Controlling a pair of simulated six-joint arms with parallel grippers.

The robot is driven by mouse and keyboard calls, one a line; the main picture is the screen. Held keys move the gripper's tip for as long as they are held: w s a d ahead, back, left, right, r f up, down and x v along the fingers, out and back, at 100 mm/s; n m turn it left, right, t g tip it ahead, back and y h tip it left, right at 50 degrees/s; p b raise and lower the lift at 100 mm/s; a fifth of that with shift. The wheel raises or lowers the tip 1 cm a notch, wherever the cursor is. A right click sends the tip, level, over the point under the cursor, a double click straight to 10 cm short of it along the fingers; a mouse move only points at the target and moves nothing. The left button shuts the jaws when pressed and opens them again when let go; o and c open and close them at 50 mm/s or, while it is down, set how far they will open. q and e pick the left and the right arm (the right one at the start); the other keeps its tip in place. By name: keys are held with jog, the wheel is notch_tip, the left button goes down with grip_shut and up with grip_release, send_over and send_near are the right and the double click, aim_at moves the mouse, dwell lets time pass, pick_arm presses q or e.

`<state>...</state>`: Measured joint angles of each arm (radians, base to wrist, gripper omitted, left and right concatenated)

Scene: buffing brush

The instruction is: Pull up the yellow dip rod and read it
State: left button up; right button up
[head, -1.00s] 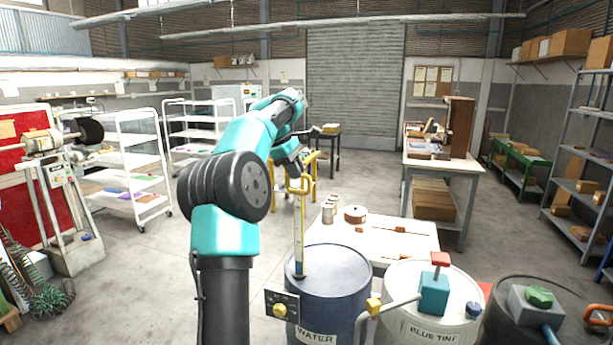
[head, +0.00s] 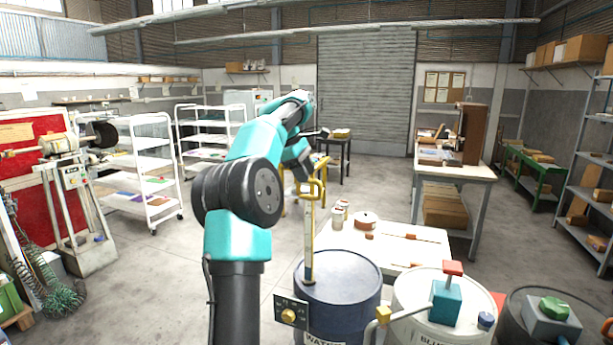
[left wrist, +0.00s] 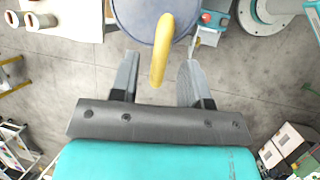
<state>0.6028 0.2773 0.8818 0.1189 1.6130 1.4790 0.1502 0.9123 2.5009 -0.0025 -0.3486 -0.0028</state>
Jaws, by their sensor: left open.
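The yellow dip rod (head: 309,245) stands upright in the top of the blue drum marked WATER (head: 352,290). A long pale strip shows along the rod above the lid, and its marks are too small to read. Its yellow loop handle (head: 313,189) is at the top. My left gripper (head: 305,174) is at handle height, partly hidden by its own arm. In the left wrist view the fingers (left wrist: 160,66) are open, with the yellow handle (left wrist: 160,60) between them and a gap on each side. My right gripper is not in view.
A white BLUE TINT drum (head: 410,300) with a teal pump (head: 446,300) stands right of the water drum, and a dark drum (head: 515,315) beyond it. A pale table (head: 375,240) with small cans is behind.

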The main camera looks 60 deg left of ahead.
pick_arm(q)
jog(key=v, duration=0.6)
jog(key=shift+s, duration=0.1)
dwell(0.5)
